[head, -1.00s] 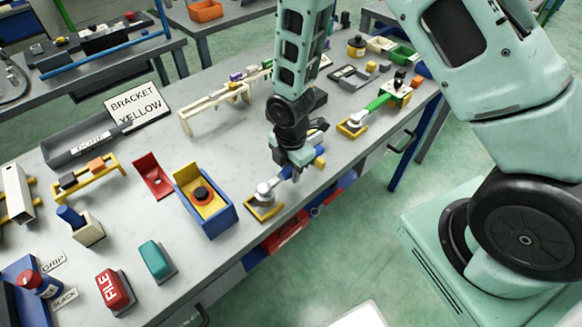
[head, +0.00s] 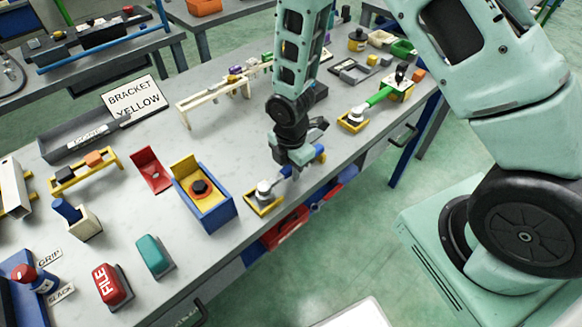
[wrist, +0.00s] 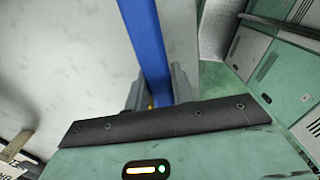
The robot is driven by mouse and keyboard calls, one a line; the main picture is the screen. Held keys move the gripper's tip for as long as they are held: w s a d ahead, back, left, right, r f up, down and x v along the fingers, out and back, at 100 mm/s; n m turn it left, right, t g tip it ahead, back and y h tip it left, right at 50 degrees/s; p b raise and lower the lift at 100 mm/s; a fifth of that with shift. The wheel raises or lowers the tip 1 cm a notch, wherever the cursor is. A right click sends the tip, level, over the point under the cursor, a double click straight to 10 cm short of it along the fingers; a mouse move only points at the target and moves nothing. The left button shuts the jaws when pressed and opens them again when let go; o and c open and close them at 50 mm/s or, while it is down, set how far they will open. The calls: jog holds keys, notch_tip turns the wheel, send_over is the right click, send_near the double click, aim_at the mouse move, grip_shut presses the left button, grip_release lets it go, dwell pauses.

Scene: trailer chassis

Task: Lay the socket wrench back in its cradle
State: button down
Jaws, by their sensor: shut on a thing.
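A socket wrench with a blue handle (head: 287,172) and a silver head (head: 264,188) is in my gripper (head: 297,164), near the front edge of the workbench. My gripper is shut on the handle from above. In the wrist view the blue handle (wrist: 148,45) runs up between the two fingers. The head is at a yellow cradle tray (head: 265,207), over or in it; I cannot tell if it touches. The far blue handle end (head: 320,156) shows right of my gripper, where the cradle's other support is mostly hidden.
A green-handled wrench (head: 382,95) lies in a similar yellow cradle (head: 353,123) further right. A blue and yellow box with a red-black button (head: 200,188) stands left of the wrench. A cream rack (head: 215,100) stands behind. The bench front edge is close.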

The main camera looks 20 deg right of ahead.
dwell(0.3)
jog(key=c, duration=0.6)
grip_release()
jog(key=shift+c, duration=0.2)
jog(key=shift+r+p, duration=3.2)
jog(key=shift+r, duration=0.85)
